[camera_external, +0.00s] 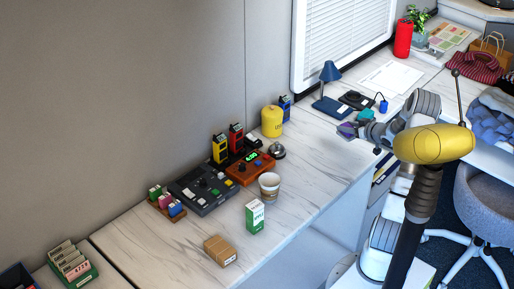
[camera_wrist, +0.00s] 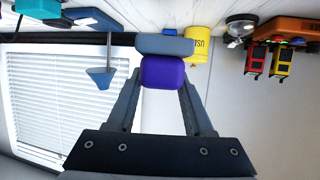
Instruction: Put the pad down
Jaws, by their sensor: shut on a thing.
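A purple pad (camera_wrist: 162,73) sits between the fingertips of my gripper (camera_wrist: 163,82) in the wrist view, which is upside down. A grey-blue bar (camera_wrist: 167,45) shows just beyond it; I cannot tell whether it belongs to the pad. In the external view, my gripper (camera_external: 352,130) is over the front edge of the marble-look counter (camera_external: 310,150), right of the middle, with a bit of purple at its tip. The pad appears held above the counter, apart from other things.
A blue lamp (camera_external: 329,88), black device (camera_external: 355,100) and teal object (camera_external: 366,115) are behind my gripper. A yellow canister (camera_external: 272,122), bell (camera_external: 277,151), paper cup (camera_external: 269,186) and orange console (camera_external: 250,168) stand to the left. Bare counter lies between the bell and my gripper.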

